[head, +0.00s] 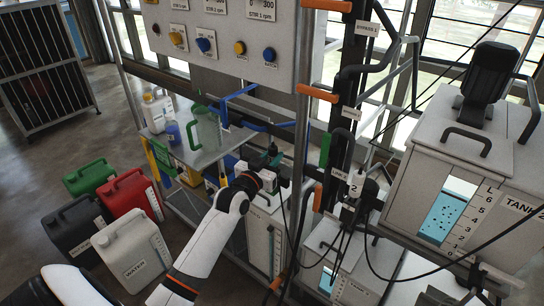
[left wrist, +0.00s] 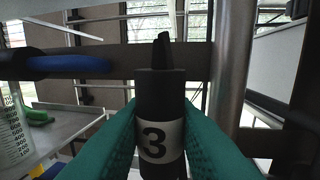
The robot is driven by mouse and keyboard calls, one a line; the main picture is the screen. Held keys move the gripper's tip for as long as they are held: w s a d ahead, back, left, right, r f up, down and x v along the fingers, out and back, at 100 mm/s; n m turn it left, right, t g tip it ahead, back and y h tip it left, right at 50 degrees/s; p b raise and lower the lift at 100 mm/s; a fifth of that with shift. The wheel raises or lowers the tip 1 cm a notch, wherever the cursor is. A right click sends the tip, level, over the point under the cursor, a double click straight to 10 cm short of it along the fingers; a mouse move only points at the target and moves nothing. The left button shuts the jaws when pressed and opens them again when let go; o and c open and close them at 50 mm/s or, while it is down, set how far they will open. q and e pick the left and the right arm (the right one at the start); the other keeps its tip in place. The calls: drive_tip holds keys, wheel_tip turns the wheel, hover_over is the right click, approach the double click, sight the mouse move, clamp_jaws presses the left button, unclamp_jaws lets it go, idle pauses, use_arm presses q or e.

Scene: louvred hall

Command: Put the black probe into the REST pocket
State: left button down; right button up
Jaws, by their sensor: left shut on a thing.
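My left gripper (head: 270,160) is beside the front post of the frame, below the control panel. In the left wrist view its green fingers (left wrist: 158,140) are shut on the black probe (left wrist: 160,90), which has a white band marked 3 and points up. In the head view the probe is small and mostly hidden by the gripper. I cannot make out a pocket marked REST; the small labels on the rack (head: 350,113) are too small to read surely. A light holder or probe marked 2 (head: 356,185) hangs at the rack. My right gripper is not in view.
The control panel (head: 235,50) hangs above my gripper. A shelf (head: 190,150) with a clear jug (head: 207,130) is at its left. Orange and green handles (head: 318,93) and dangling black cables crowd the right, before a tank (head: 440,190). Several canisters (head: 130,192) stand on the floor at left.

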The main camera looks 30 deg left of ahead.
use_arm(q)
drive_tip(key=shift+f, duration=0.3)
drive_tip(key=c, duration=1.1)
unclamp_jaws()
drive_tip(key=s+r+p, duration=0.5)
drive_tip(key=p, duration=0.1)
drive_tip(key=shift+d+p, duration=0.2)
drive_tip(key=shift+p, duration=0.2)
